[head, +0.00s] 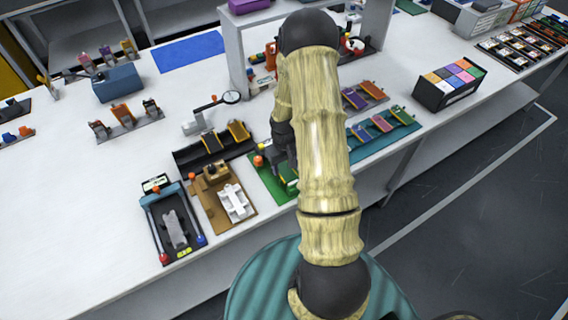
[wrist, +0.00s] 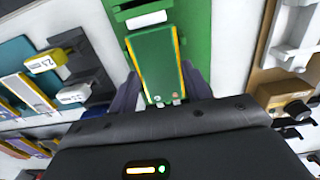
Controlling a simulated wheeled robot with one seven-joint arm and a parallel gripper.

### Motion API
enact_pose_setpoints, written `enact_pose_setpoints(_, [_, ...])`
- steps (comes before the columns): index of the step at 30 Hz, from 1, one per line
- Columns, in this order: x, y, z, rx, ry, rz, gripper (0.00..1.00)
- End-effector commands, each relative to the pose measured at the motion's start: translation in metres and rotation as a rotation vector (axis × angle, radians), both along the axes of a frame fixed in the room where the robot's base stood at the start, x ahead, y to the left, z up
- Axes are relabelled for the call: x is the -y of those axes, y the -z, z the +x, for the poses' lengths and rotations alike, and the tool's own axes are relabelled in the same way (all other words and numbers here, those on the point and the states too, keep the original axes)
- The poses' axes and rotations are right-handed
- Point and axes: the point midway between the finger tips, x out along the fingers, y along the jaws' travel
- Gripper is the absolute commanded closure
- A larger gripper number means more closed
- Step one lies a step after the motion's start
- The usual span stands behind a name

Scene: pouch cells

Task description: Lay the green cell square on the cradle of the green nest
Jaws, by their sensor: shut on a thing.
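The green cell (wrist: 155,66) is a flat green plate with yellow long edges and pale tabs at its near end. My gripper (wrist: 160,92) is shut on it, with a grey-purple finger at each side. In the wrist view the cell is over the green board of the green nest (wrist: 197,30), slightly turned against it. I cannot tell whether it touches the cradle, which the cell mostly covers. In the head view the green nest (head: 266,184) is partly behind my arm, and my gripper (head: 287,155) is above its back part; the cell is not clear there.
A brown board with a white fixture (head: 235,203) is left of the green nest, with a blue-railed tray (head: 162,240) beyond it. A black holder with yellow-topped cells (head: 213,147) is behind. A teal rack (head: 385,130) stands to the right.

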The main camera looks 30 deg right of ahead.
Motion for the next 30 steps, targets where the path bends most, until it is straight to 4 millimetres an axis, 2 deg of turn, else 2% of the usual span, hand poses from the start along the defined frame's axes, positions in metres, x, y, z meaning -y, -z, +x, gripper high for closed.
enact_pose_setpoints(5, [0.0, 0.0, 0.0, 0.0, 0.0, 0.0, 0.71])
enact_pose_setpoints(6, [0.0, 0.0, 0.0, 0.0, 0.0, 0.0, 0.49])
enact_pose_setpoints(9, [0.0, 0.0, 0.0, 0.0, 0.0, 0.0, 0.3])
enact_pose_setpoints(10, [0.0, 0.0, 0.0, 0.0, 0.0, 0.0, 0.26])
enact_pose_setpoints(19, [0.0, -0.002, 0.0, 0.0, 0.0, 0.0, 0.26])
enact_pose_setpoints(30, [0.0, -0.026, 0.0, -0.001, 0.0, 0.0, 0.26])
